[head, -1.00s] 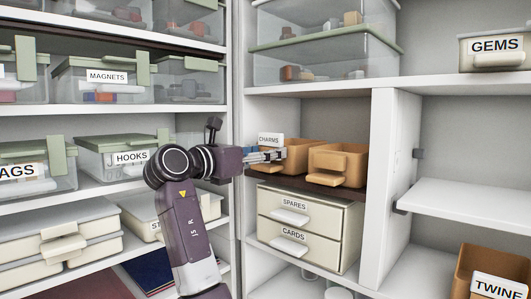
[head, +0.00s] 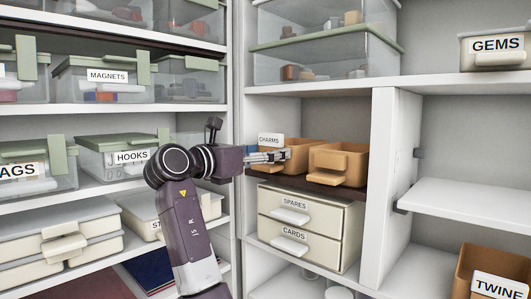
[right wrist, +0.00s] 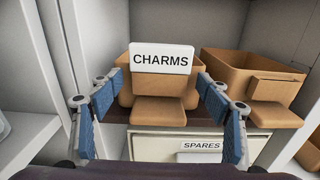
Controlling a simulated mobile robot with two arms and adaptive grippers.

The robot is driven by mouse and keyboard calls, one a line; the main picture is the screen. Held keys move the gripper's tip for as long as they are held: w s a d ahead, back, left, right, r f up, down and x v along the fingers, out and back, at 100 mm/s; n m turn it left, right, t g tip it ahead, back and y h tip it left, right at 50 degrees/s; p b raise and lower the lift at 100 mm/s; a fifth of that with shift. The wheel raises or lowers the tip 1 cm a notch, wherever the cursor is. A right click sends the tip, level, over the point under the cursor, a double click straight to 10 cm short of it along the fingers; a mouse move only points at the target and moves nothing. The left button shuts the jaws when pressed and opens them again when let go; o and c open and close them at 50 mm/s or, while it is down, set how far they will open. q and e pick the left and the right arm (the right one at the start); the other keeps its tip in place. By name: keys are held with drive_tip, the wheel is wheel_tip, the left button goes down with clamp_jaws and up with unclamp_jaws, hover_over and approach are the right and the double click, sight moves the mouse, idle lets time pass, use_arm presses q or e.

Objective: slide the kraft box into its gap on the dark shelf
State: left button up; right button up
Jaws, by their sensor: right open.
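The kraft box labelled CHARMS (head: 304,152) stands on the dark shelf (head: 318,189), to the left of a second tan box (head: 338,164). In the right wrist view the CHARMS box (right wrist: 160,104) faces me, with a front lip below its white label. My right gripper (head: 272,157) is at its front; in the wrist view the open blue-padded fingers (right wrist: 160,108) are spread to either side of it. I cannot tell whether the pads touch its sides. The dark shelf (right wrist: 258,134) shows under both boxes. My left gripper is not in view.
A cream drawer unit (head: 310,225), SPARES over CARDS, stands below the dark shelf. A white upright (head: 382,180) bounds the bay on the right, and a white panel (head: 238,110) on the left. Clear bins (head: 325,55) stand above.

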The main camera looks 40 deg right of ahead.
drive_tip(key=shift+a, duration=0.15)
drive_tip(key=a, duration=0.8)
drive_tip(key=shift+s+a, duration=0.35)
drive_tip(key=shift+s, duration=0.05)
idle(1.1)
idle(0.5)
